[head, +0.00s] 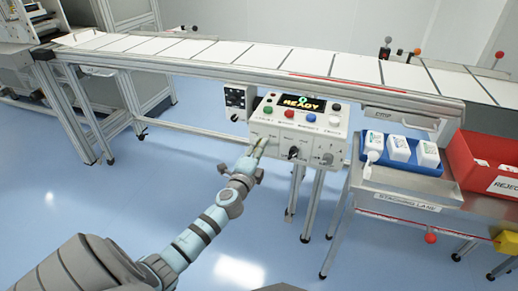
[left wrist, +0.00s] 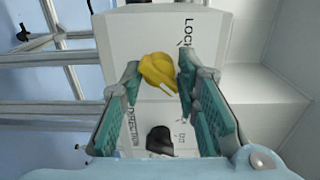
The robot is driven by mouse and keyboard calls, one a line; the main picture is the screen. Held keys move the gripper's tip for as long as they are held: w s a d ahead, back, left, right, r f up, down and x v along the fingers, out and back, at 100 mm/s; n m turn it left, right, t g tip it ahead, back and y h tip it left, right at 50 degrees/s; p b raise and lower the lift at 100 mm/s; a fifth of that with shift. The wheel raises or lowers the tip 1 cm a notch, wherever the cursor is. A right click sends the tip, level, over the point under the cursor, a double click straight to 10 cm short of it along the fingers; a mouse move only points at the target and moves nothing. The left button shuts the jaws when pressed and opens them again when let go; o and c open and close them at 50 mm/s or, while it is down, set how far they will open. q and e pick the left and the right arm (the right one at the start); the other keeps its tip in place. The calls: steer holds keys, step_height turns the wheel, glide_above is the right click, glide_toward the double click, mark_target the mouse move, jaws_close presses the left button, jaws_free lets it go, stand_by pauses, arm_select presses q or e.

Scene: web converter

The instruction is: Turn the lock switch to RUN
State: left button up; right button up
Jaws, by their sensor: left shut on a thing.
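The lock switch (left wrist: 158,72) is a yellow knob on the pale panel face in the left wrist view, with part of a LOCK label beside it. My left gripper (left wrist: 158,80) is shut on it, with a teal-padded finger on each side. In the head view my left gripper (head: 257,149) is at the left part of the white control box (head: 324,141) and hides the switch. The switch's setting cannot be read. My right gripper is not in view.
A black knob (left wrist: 160,140) is close to the lock switch. The box has a READY display (head: 302,103) and coloured buttons on top. A conveyor (head: 240,55) runs behind. A blue tray (head: 402,163) with white bottles and a red reject bin (head: 484,160) stand right.

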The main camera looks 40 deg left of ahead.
arm_select(q)
steer(key=shift+s+f, duration=0.1)
steer(key=shift+f, duration=0.2)
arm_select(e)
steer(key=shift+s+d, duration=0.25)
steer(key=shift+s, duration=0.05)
arm_select(q)
steer(key=o, duration=1)
steer(key=shift+o, duration=0.2)
steer(key=shift+a+r, duration=0.15)
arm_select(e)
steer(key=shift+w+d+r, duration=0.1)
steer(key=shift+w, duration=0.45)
arm_select(q)
steer(key=v, duration=1.2)
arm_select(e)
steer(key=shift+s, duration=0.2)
